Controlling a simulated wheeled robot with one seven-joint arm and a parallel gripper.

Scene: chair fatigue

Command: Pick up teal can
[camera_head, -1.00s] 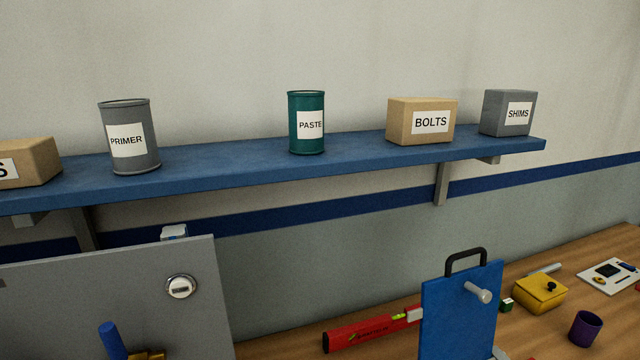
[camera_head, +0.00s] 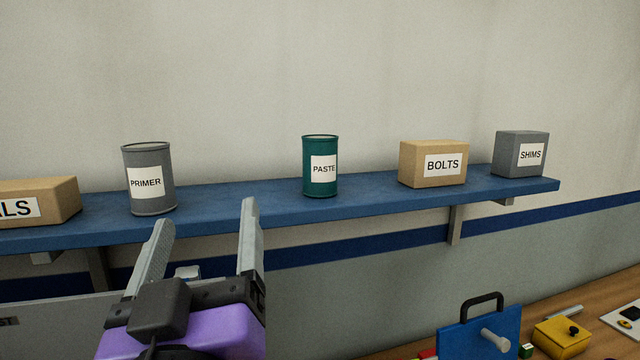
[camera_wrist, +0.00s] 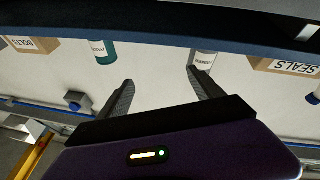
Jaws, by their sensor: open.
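The teal can (camera_head: 320,150), labelled PASTE, stands upright on the blue shelf (camera_head: 240,203), between the grey PRIMER can and the BOLTS box. It also shows in the wrist view (camera_wrist: 106,52), partly hidden by the shelf edge. My gripper (camera_head: 205,212) is open and empty, in front of the shelf, left of the teal can and near the PRIMER can in the picture. In the wrist view my gripper (camera_wrist: 161,74) has its fingers spread, with the teal can beyond and to the left of the left finger.
The grey PRIMER can (camera_head: 149,180) stands left of the teal can. The BOLTS box (camera_head: 415,163) and SHIMS box (camera_head: 510,150) stand to the right, a SEALS box (camera_head: 60,197) at far left. The shelf is bare beside the teal can. A blue board (camera_head: 455,335) stands below.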

